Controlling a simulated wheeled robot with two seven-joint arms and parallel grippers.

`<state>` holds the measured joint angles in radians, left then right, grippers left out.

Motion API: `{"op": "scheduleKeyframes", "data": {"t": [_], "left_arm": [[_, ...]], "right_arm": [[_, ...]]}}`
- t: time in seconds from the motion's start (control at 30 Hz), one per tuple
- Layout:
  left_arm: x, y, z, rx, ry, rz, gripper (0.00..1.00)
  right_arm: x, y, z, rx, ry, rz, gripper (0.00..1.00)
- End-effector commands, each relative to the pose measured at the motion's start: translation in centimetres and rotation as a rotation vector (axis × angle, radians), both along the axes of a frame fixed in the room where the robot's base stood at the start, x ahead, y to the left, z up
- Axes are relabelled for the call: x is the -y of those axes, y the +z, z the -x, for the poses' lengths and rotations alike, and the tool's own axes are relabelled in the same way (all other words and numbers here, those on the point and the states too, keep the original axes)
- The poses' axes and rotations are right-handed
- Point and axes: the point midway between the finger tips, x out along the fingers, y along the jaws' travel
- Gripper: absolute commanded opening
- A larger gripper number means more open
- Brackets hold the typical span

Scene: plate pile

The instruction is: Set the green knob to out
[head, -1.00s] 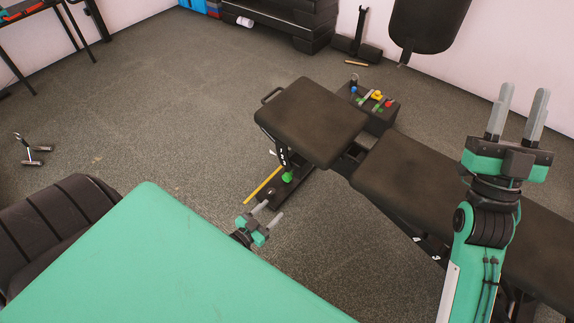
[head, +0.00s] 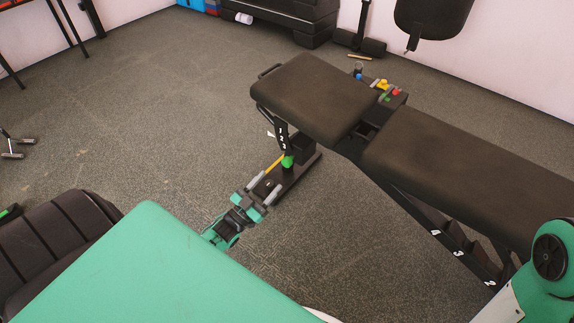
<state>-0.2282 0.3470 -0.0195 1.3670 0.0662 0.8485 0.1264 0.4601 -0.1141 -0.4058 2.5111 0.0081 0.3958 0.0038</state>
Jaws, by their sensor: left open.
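A smaller green piece (head: 386,98) sits on a black box behind the bench, among blue, yellow and red pieces. My right gripper is out of view; only part of my right arm shows at the right edge.
The dark padded bench (head: 312,97) extends to the right, with a numbered frame (head: 458,252) below. A yellow strip (head: 274,165) lies near the foot bar. A black ribbed object (head: 55,240) is at lower left. Open grey floor (head: 150,130) lies left of the bench.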

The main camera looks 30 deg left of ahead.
Motion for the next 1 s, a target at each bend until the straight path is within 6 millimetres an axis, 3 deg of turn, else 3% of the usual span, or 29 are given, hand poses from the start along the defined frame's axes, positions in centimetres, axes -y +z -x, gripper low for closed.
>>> {"op": "scheduleKeyframes", "data": {"t": [0.2,0.4,0.6,0.87,0.9,1.0], "left_arm": [[0.8,1.5,-4.5,0.004,-0.001,0.000,0.52],[1.4,2.8,-7.4,0.001,0.000,0.000,0.52],[1.7,3.5,-8.7,-0.001,0.000,0.000,0.52],[1.7,3.6,-8.8,-0.002,0.000,0.000,0.52],[1.7,3.6,-8.8,-0.002,0.000,0.000,0.50],[1.7,3.6,-8.8,-0.002,0.000,0.000,0.30]], "right_arm": [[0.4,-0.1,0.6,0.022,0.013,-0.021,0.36],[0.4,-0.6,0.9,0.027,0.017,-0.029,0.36],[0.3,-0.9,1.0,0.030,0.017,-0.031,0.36],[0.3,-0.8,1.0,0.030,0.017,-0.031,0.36],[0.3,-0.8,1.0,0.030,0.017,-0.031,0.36],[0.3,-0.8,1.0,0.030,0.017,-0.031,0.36]]}}
